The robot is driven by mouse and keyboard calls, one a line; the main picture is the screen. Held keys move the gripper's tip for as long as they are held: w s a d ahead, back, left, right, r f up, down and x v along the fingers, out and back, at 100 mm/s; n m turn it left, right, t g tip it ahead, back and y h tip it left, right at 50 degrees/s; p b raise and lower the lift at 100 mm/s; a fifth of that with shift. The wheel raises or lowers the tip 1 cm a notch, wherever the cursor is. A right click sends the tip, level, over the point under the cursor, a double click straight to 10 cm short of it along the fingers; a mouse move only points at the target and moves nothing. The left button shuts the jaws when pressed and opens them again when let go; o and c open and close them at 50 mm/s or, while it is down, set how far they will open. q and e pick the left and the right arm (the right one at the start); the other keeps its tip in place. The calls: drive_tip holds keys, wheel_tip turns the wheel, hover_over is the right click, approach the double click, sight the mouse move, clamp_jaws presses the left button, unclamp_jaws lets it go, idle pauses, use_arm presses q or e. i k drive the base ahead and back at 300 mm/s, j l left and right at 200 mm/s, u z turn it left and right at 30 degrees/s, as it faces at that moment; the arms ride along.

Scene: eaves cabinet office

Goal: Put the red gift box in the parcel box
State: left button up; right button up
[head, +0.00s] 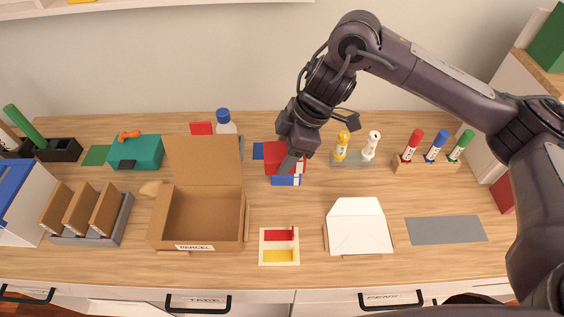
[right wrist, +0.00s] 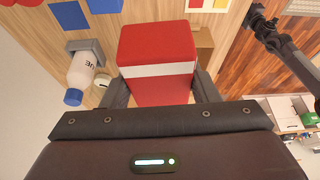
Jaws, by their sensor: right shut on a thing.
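The red gift box (head: 278,153) with a white band is held between the fingers of my right gripper (head: 290,160). It also shows in the right wrist view (right wrist: 157,50), gripped between the two dark fingers. The gripper hides part of it in the head view. The cardboard parcel box (head: 200,248) stands left of the gift box with its lid flap up. It is labelled PARCEL and its inside looks empty. A dark jointed arm, apparently my left one, shows at the upper right of the right wrist view; its jaws are unclear.
A white bottle with a blue cap (head: 225,122) stands behind the parcel box. A red and yellow card (head: 279,246) and a white envelope (head: 358,228) lie in front. A marker rack (head: 436,164) is at right.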

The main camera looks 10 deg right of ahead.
sight(197, 223)
drive_tip(key=j+z, duration=0.2)
drive_tip(key=j, duration=0.75)
drive_tip(key=j+z, duration=0.25)
drive_tip(key=j, duration=0.7)
